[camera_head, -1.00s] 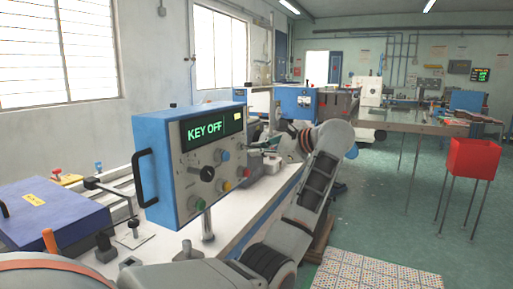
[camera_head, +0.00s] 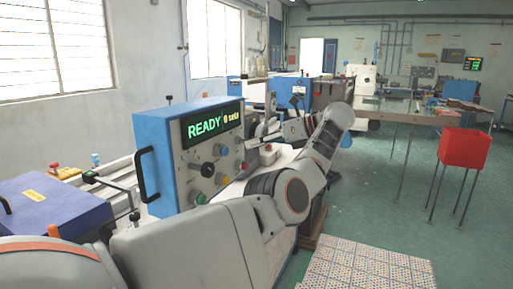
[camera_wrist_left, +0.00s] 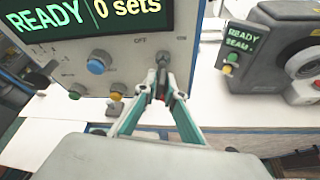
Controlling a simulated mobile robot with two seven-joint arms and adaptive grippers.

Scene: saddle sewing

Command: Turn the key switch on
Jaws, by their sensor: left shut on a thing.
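The left wrist view shows the same screen (camera_wrist_left: 75,18) up close. The key switch (camera_wrist_left: 162,58) is at the right end of the panel, between two small printed labels. My left gripper (camera_wrist_left: 160,90) has its fingers closed together at the key switch, gripping its key; the fingertips hide part of it. In the head view my left gripper (camera_head: 256,141) reaches the panel's right side from the right. My right gripper is not in view.
The panel also carries a black knob (camera_head: 207,170), a blue button (camera_wrist_left: 96,66) and a green button (camera_head: 200,198). A grey machine (camera_wrist_left: 280,50) with its own "READY" screen stands close right of the box. A red bin (camera_head: 464,148) stands farther right over open floor.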

